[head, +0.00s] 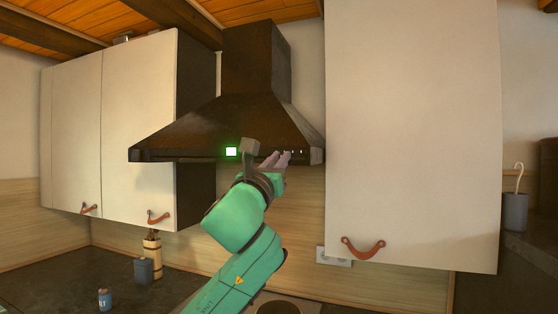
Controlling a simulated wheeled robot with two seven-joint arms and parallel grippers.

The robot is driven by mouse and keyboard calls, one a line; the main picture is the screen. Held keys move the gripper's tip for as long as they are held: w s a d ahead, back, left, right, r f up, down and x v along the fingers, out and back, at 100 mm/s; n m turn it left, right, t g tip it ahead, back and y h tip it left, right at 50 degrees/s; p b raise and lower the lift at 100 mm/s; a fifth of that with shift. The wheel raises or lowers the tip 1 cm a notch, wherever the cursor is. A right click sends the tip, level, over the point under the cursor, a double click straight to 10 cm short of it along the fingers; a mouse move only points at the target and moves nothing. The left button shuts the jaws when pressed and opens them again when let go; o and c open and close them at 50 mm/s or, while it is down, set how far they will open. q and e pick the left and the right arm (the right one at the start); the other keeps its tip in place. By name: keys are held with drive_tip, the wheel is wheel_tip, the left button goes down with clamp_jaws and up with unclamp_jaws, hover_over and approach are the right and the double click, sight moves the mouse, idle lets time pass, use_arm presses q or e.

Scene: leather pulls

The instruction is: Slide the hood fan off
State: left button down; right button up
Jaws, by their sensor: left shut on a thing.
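The dark brown range hood (200,128) hangs on the wall between the white cabinets. A bright green square light (231,151) glows on its front lip. My left gripper (285,157) reaches up from below to the right part of that lip, right of the green light. Its pinkish fingers are close together at the lip, shut on the hood's small fan slider, which they mostly hide. Small pale marks (300,152) show on the lip just right of the fingers. My right gripper is out of view.
A large white cabinet (415,120) with a leather pull (363,248) stands close to the right of the hood. White cabinets (138,120) with leather pulls hang at left. A dark counter (75,275) below holds a grey cup, a utensil holder and a small jar.

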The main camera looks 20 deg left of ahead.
use_arm(q)
drive_tip(key=shift+w+a+p, duration=0.1)
drive_tip(key=shift+a+p, duration=0.35)
drive_tip(key=shift+a, duration=0.65)
drive_tip(key=c, duration=1)
unclamp_jaws()
drive_tip(key=shift+o, duration=0.9)
drive_tip(key=shift+a, duration=0.25)
drive_tip(key=d+b+v, duration=0.1)
drive_tip(key=b+v, duration=0.5)
drive_tip(key=v, duration=0.8)
drive_tip(key=shift+s+a+b, duration=0.3)
drive_tip(key=shift+a+b, duration=0.05)
drive_tip(key=shift+a, duration=0.15)
